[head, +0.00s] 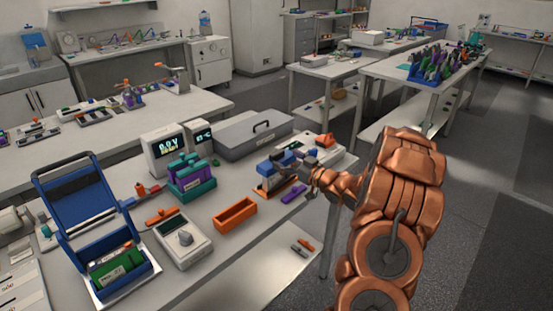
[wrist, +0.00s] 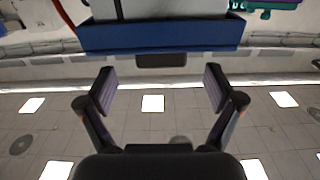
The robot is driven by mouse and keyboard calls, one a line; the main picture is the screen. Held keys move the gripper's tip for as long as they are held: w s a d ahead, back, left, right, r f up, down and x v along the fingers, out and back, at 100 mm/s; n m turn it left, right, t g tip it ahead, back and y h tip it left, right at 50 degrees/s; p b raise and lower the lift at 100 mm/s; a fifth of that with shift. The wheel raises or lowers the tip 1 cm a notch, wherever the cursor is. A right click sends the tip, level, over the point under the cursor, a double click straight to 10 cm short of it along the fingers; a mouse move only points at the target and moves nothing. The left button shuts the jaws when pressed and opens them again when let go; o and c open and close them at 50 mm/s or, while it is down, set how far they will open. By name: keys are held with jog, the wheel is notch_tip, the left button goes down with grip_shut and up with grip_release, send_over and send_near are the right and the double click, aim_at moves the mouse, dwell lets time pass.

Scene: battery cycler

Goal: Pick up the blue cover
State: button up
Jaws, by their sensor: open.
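A small blue piece (head: 277,164) sits on a dark and orange stand near the right front edge of the bench in the head view. It looks like the blue cover, but I cannot be sure. My gripper (head: 312,180) is just right of it, small and partly lost against the copper arm. In the wrist view a wide blue body (wrist: 160,36) fills the top, beyond my open fingers (wrist: 160,90). Nothing is between the fingers. The blue body appears apart from the fingertips. A larger blue hinged lid (head: 75,200) stands raised at the left of the bench.
The bench (head: 190,283) also holds an orange tray (head: 234,215), a white meter (head: 184,241), a teal and purple block (head: 191,178), a grey case (head: 250,133) and a purple piece (head: 293,194). Floor (head: 470,200) is open to the right.

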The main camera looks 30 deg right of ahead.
aim_at(279, 155)
jog(key=p+x, duration=0.1)
jog(key=x, duration=0.2)
jog(key=shift+w+a+r+p, duration=0.1)
jog(key=shift+r+p, duration=0.1)
jog(key=shift+p, duration=0.1)
jog(key=shift+w+a+f, duration=0.1)
jog(key=shift+w, duration=0.55)
jog(key=shift+c, duration=0.3)
jog(key=c, duration=1.3)
jog(key=shift+r+b, duration=0.7)
jog(key=shift+r, duration=0.8)
jog(key=shift+s+r, duration=0.25)
jog(key=shift+s, duration=0.05)
jog(key=s+a+r+b, duration=0.1)
jog(key=s+b, duration=0.3)
jog(key=s, duration=1.1)
jog(key=shift+s+r, duration=0.2)
